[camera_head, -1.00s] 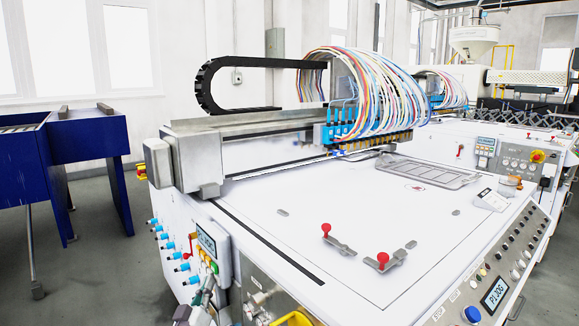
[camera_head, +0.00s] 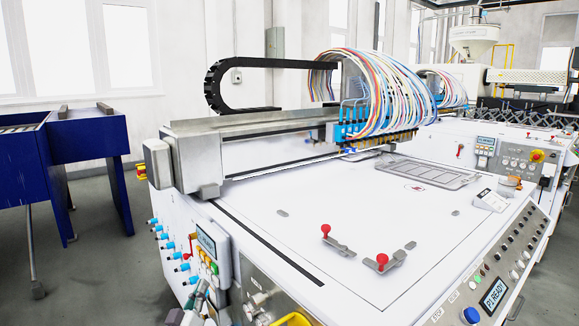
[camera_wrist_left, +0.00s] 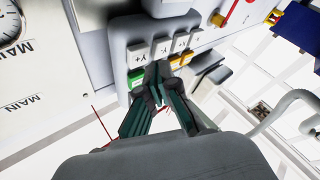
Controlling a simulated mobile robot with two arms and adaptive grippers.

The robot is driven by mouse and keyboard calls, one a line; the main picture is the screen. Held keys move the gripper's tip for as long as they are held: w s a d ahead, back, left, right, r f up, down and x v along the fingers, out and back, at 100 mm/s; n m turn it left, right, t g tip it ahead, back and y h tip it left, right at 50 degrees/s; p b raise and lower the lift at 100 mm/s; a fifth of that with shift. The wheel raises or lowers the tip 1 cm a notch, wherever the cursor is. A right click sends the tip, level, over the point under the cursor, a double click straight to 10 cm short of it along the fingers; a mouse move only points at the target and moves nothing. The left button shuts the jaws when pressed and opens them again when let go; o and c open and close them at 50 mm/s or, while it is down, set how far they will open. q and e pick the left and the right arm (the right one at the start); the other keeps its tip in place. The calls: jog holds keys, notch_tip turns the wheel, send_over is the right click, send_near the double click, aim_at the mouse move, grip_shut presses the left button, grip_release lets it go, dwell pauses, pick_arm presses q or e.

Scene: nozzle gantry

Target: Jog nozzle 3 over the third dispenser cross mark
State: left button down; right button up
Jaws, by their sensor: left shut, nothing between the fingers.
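The nozzle carriage (camera_head: 378,130) hangs on the gantry beam (camera_head: 270,128) with blue valves and a row of yellowish nozzles; I cannot single out nozzle 3. The dispenser cross marks are too small to make out on the white table (camera_head: 290,195). The jog keypad (camera_head: 208,250) is on the machine's front left. In the left wrist view it shows white keys, one marked Y+ (camera_wrist_left: 137,54), a green key and an orange one. My left gripper (camera_wrist_left: 156,76) is shut and empty, its tips close at the keys; contact is unclear. It is partly visible in the head view (camera_head: 201,291).
A display (camera_head: 494,295) reads P1 READY on the right front panel. Red-knobbed clamps (camera_head: 382,262) stand on the table. A flat grey tray (camera_head: 440,174) lies near the carriage. Blue-tipped fittings (camera_head: 182,268) stick out of the front left side.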

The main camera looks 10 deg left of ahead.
pick_arm(q)
jog(key=shift+s+a+p, duration=0.55)
jog(key=shift+s+a, duration=1.1)
jog(key=shift+s, duration=0.3)
pick_arm(e)
jog(key=shift+s+x, duration=0.15)
jog(key=shift+x, duration=0.75)
jog(key=shift+s+x, duration=0.15)
jog(key=shift+x, duration=0.75)
pick_arm(q)
jog(key=s+m+b, duration=0.1)
jog(key=m+b, duration=0.1)
jog(key=m, duration=0.3)
jog(key=s+a+m+b, duration=0.1)
jog(key=m+b, duration=0.1)
jog(key=m, duration=0.4)
jog(key=s+a+m+b, duration=0.1)
jog(key=m+b, duration=0.2)
jog(key=m, duration=0.2)
jog(key=shift+a+f+m+g+y, duration=0.1)
jog(key=shift+a+m+g+y, duration=0.05)
jog(key=shift+m+g+y, duration=0.2)
pick_arm(e)
jog(key=w+a+r+t+y, duration=0.1)
jog(key=w+a+r+t, duration=0.2)
jog(key=w+r+t, duration=0.4)
notch_tip(320, 180, up, 5)
jog(key=shift+w+a+y, duration=0.15)
jog(key=shift+w+y, duration=0.15)
jog(key=shift+w, duration=0.75)
